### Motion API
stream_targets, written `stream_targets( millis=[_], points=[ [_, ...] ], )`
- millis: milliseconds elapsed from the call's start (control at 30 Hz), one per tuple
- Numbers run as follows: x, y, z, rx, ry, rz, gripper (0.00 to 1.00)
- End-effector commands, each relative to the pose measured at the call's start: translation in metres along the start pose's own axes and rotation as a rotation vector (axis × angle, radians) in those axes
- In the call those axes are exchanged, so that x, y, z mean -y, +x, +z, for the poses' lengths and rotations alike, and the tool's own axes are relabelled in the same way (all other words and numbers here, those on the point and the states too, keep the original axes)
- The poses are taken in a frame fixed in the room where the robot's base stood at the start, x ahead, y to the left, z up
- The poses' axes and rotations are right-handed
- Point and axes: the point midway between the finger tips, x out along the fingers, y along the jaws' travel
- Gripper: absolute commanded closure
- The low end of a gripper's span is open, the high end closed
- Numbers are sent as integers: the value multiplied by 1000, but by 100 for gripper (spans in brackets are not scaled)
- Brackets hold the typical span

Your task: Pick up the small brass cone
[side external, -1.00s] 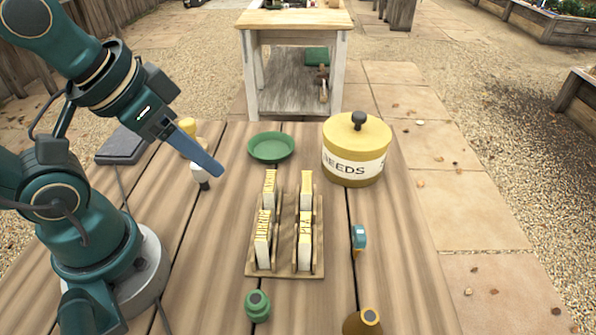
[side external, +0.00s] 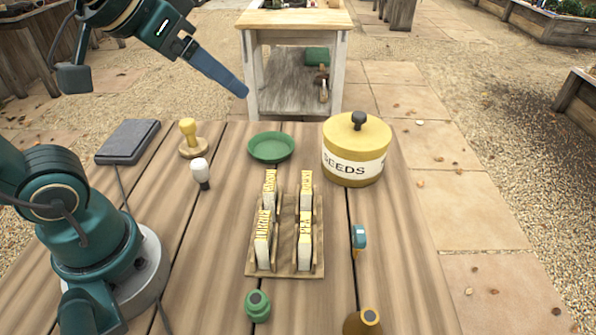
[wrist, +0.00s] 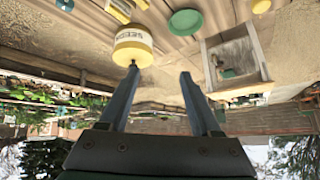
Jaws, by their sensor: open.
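A small brass-coloured rounded piece with a ringed top (side external: 366,319) stands at the front edge of the wooden table in the side view, partly cut off by the picture's bottom edge. It looks like the brass cone, but its full shape is hidden. I do not see it in the wrist view. My gripper (side external: 243,92) is raised high above the far left part of the table, far from that piece. In the wrist view my gripper (wrist: 160,72) is open, with nothing between its fingers.
A yellow seeds tin (side external: 357,155), a green dish (side external: 270,147) and a wooden rack (side external: 285,268) of seed packets occupy the middle. A green jar (side external: 257,305), blue tape piece (side external: 359,238), white-topped bulb (side external: 201,173), yellow-topped wooden piece (side external: 189,138) and grey slab (side external: 128,141) stand around.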

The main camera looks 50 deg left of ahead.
Motion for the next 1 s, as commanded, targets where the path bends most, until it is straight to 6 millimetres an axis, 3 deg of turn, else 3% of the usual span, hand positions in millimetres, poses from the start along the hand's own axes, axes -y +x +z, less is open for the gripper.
stream_targets(
  millis=[167, 333, 500, 600, 667, 767, 900, 1000],
  points=[
    [7, 7, -65, -220, 29, -56, 36],
    [-6, 3, -148, -519, 101, -48, 36],
    [-63, -14, -226, -862, 253, 108, 36],
    [-112, -26, -248, -1017, 371, 271, 36],
    [-143, -32, -252, -1085, 451, 389, 36],
    [-196, -39, -240, -1150, 595, 615, 36],
    [-256, -40, -191, -1121, 814, 969, 36],
    [-281, -35, -145, -1020, 959, 1200, 36]
  ],
)
